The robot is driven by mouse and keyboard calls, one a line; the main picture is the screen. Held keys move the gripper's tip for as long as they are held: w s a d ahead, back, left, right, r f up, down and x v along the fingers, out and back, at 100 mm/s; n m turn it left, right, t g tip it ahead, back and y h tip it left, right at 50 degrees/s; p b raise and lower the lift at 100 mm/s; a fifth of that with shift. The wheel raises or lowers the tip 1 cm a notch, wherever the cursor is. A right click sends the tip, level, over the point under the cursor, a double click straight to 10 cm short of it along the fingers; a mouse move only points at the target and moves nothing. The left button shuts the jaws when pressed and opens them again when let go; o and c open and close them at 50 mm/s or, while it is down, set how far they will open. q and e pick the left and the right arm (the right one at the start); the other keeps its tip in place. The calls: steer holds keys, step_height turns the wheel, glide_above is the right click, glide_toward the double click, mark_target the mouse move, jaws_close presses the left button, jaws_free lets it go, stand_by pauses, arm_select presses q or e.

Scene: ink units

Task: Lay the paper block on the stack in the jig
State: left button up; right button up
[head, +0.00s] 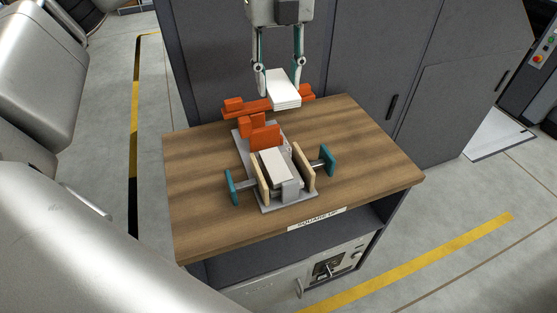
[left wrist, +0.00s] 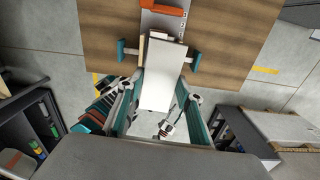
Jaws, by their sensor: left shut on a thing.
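My left gripper (head: 281,82) comes down from the top of the head view, its two fingers closed on the sides of a white paper block (head: 285,95). In the left wrist view the block (left wrist: 157,85) lies between the fingers. The jig (head: 291,204) stands on the table, with a grey base, two tan side boards, teal end plates and an orange block behind. A pale stack (head: 276,164) lies between the boards. The held block is behind the jig, apart from the stack. My right gripper is not in view.
A long orange piece (head: 238,104) lies at the table's back edge, partly hidden by the held block. The wooden table (head: 371,152) is bare on both sides of the jig. A grey cabinet (head: 369,60) stands right behind it.

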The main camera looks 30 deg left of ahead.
mark_target(278, 162)
arm_select(q)
steer(key=shift+n, duration=0.3)
steer(key=shift+f, duration=0.35)
step_height(278, 162, down, 19)
steer(key=shift+f, duration=0.1)
steer(key=o, duration=1.1)
steer(key=shift+f, duration=0.1)
step_height(278, 162, up, 12)
steer(key=shift+r, duration=0.2)
steer(key=shift+s+f, duration=0.1)
